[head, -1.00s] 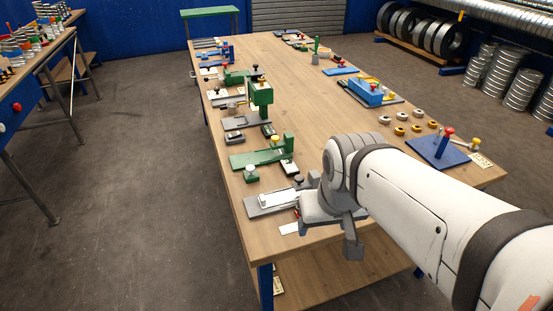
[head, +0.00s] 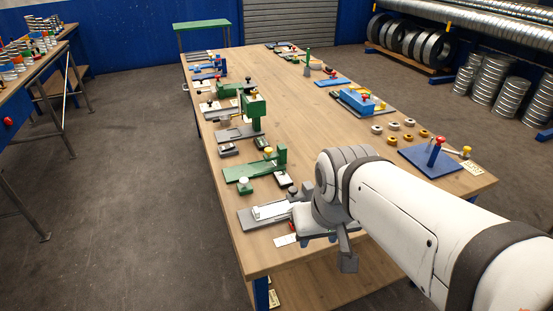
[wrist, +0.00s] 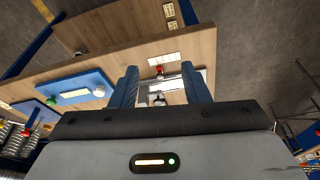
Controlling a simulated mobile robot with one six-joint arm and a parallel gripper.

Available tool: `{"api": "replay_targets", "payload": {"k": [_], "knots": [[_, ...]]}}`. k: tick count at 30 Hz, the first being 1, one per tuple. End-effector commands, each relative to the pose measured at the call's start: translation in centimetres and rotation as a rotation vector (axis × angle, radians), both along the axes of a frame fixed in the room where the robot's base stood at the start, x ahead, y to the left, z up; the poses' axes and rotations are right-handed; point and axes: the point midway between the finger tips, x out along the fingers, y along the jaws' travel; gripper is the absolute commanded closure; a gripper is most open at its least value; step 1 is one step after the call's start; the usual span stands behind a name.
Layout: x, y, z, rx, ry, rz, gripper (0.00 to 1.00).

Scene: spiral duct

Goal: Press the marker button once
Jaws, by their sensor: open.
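My gripper (wrist: 162,74) is open in the wrist view, its two blue-grey fingers apart with nothing between them in their grip. Beyond and between the fingertips, a small red button (wrist: 159,69) shows on the table, beside a white label (wrist: 164,58) and a grey-white plate (wrist: 176,83). I cannot tell for sure whether this is the marker button. In the head view, a grey plate (head: 247,219) with a white block (head: 270,211) lies at the table's near end, left of my gripper. My arm hides part of this station, and the gripper is mostly covered there.
The wooden table (head: 315,115) carries green fixtures (head: 250,170) along its left side and a blue plate with a red-topped post (head: 430,160) at right. A blue plate (wrist: 75,92) shows left in the wrist view. The table's middle is clear.

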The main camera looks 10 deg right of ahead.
Motion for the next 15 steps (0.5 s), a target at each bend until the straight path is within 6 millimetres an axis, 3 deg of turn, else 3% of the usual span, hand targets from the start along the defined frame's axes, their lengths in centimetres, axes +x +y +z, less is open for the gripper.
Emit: {"api": "replay_targets", "payload": {"k": [15], "knots": [[0.0,0.0,0.0,0.0,0.0,0.0,1.0]]}}
